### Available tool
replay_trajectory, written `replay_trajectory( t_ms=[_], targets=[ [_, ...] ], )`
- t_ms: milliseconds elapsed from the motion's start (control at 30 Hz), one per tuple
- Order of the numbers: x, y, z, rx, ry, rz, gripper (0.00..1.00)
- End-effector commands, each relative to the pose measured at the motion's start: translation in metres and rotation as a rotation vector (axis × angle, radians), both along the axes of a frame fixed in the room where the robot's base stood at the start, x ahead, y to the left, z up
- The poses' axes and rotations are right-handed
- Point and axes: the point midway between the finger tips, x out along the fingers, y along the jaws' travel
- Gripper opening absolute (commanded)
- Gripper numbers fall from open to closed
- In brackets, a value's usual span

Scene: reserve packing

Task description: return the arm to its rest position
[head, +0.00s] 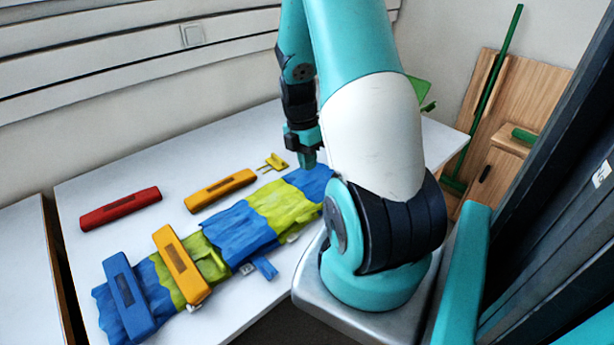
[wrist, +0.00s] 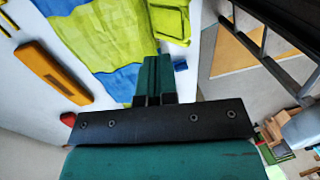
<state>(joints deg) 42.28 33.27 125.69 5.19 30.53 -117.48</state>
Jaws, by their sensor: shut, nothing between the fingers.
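My gripper (head: 307,158) is shut and empty. In the head view it points down over the far right end of the blue and yellow-green striped cloth (head: 240,231), near the table's middle. In the wrist view the closed green fingers (wrist: 154,80) show in front of the same cloth (wrist: 110,32), with a gap I cannot judge. My teal and white arm rises from its base at the right and bends over the table, hiding part of the table behind it.
On the white table (head: 228,312) lie a red block (head: 120,208), a yellow-orange block (head: 220,190) and a small yellow piece (head: 272,162). A blue block (head: 129,294) and an orange block (head: 181,265) lie on the cloth. A wooden cabinet (head: 510,140) stands behind at right.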

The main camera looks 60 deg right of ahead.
Motion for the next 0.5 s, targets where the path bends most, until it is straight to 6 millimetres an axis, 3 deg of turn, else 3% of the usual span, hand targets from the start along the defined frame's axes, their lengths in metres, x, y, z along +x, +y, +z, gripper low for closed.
replay_trajectory(
  t_ms=[200, 500],
  targets=[
    [-0.008, -0.001, 0.035, -0.002, -0.002, -0.007, 0.00],
    [-0.010, 0.002, 0.047, 0.001, 0.002, -0.003, 0.00]
  ],
)
